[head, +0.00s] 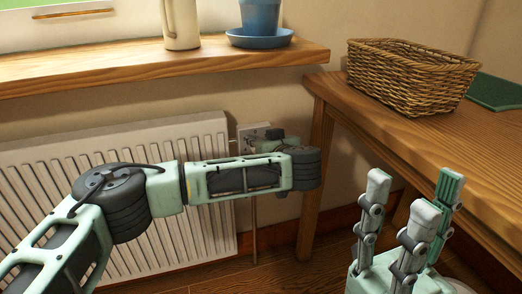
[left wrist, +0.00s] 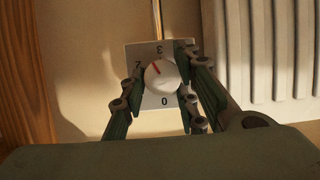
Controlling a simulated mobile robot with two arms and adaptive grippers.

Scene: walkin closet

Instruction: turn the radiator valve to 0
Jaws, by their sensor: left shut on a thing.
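The radiator valve shows in the left wrist view as a round white knob (left wrist: 163,78) with a red mark, on a pale plate (left wrist: 150,53) with dark numerals. The picture is upside down there; the red mark points between 2 and 3, away from the 0. My left gripper (left wrist: 161,80) has its fingers on both sides of the knob, shut on it. In the head view the valve plate (head: 252,131) is beside the radiator (head: 150,140), and my left arm hides the knob. My right gripper (head: 415,195) is open and empty, fingers up, in front of the wooden table.
A wooden table (head: 425,125) at the right bears a wicker basket (head: 410,77) and a green item (head: 497,91). A windowsill (head: 130,68) above the radiator holds a cream pitcher (head: 181,22) and a blue pot (head: 260,15) on a saucer. A pipe (head: 254,220) runs below the valve.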

